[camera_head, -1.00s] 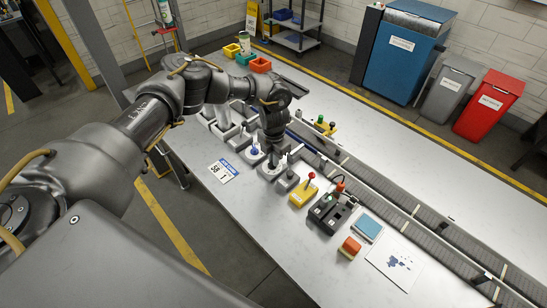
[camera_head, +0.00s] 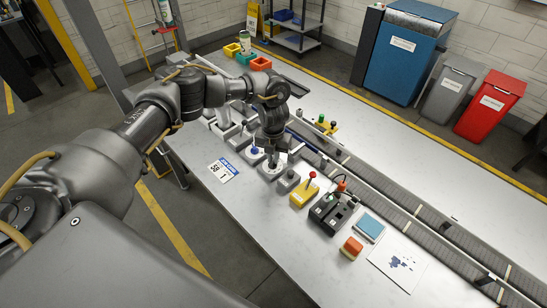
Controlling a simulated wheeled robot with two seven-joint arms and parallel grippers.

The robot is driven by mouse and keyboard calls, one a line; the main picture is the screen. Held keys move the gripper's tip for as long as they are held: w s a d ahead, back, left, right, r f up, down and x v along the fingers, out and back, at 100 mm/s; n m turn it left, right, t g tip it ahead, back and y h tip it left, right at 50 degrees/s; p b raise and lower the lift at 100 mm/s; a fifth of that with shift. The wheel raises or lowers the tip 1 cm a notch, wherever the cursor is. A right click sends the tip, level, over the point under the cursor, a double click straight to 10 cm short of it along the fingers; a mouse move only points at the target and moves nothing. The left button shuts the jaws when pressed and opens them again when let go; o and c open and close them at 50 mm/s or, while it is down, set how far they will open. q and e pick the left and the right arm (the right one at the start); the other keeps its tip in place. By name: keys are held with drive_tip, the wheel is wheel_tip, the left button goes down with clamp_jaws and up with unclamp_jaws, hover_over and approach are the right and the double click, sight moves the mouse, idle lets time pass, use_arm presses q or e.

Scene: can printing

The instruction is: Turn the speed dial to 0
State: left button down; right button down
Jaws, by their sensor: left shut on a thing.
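My left gripper (camera_head: 273,158) points down from the wrist at the control row along the table's near edge. It is shut on the knob of the speed dial, a control with a pale grey base (camera_head: 266,174). The fingers and wrist hide most of the knob, so its pointer and scale cannot be read. My right gripper is not in view.
Beside the dial are a blue-knobbed control (camera_head: 254,151), a small grey box (camera_head: 288,181) and a yellow box with a red-topped lever (camera_head: 304,194). A printed card (camera_head: 223,170) lies to the left. A conveyor (camera_head: 400,212) runs behind.

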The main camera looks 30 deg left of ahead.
use_arm(q)
drive_tip(key=n, duration=0.4)
drive_tip(key=shift+a+n, duration=0.15)
drive_tip(key=shift+n, duration=0.25)
drive_tip(key=n+p, duration=0.2)
drive_tip(key=n, duration=0.3)
drive_tip(key=shift+s+a, duration=0.15)
drive_tip(key=shift+n+p, duration=0.3)
drive_tip(key=shift+n, duration=0.1)
drive_tip(key=c, duration=1.5)
unclamp_jaws()
drive_tip(key=shift+r, duration=0.55)
wheel_tip(320, 180, up, 10)
drive_tip(key=shift+f, duration=0.15)
